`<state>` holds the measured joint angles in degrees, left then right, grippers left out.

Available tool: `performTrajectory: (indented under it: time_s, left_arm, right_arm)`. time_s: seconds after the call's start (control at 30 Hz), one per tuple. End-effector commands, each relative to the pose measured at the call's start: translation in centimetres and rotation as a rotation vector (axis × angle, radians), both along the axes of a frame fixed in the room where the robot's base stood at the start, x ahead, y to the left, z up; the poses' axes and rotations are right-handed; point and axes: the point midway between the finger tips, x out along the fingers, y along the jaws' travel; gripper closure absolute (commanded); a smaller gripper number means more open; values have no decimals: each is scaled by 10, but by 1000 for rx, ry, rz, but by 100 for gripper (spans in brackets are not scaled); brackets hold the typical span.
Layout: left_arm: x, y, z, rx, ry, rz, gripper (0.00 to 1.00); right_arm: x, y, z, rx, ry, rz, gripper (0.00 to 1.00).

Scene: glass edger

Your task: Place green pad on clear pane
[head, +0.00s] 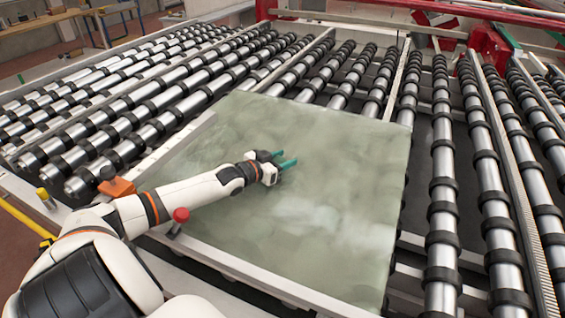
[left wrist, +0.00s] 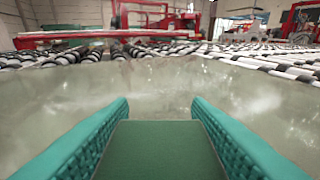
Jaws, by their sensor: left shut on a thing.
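The clear pane (head: 330,215) is a large, greenish sheet lying on the roller table in the middle of the head view. It also fills the middle of the left wrist view (left wrist: 160,85). My left gripper (head: 286,160) is over the upper middle of the pane. Its teal fingers stand on both sides of the flat green pad (left wrist: 160,150) in the left wrist view, and it is shut on the pad. In the head view the pad is too small to make out between the fingers. I cannot tell whether the pad touches the pane. My right gripper is out of view.
Rows of steel rollers with black rings (head: 440,190) surround the pane at left, back and right. A red knob (head: 181,215) and an orange block (head: 117,187) sit near my left arm by the pane's left edge. A red machine frame (head: 490,45) stands at the back.

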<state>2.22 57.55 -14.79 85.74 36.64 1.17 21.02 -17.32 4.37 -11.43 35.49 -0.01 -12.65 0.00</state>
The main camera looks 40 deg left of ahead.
Motion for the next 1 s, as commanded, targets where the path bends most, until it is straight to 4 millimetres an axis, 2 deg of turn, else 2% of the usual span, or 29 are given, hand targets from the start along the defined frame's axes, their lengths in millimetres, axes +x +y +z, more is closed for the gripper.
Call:
performTrajectory:
  time_s: [0.13, 0.43, 0.47, 0.6, 0.87, 1.0]
  left_arm:
    - [0, 0, -14, 0, -1, 0, 76]
    - [0, 0, -17, 0, 0, 0, 76]
    - [0, 0, -17, 0, 0, 0, 54]
    - [0, 0, -16, 0, 0, 0, 34]
    - [0, 0, -15, 0, 0, 0, 34]
    - [-5, 0, -11, -1, 1, 0, 34]
  right_arm:
    - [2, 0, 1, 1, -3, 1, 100]
    - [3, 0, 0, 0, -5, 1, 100]
    - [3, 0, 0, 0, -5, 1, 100]
    - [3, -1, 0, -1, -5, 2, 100]
    - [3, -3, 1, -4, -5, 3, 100]
    - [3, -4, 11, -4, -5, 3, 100]
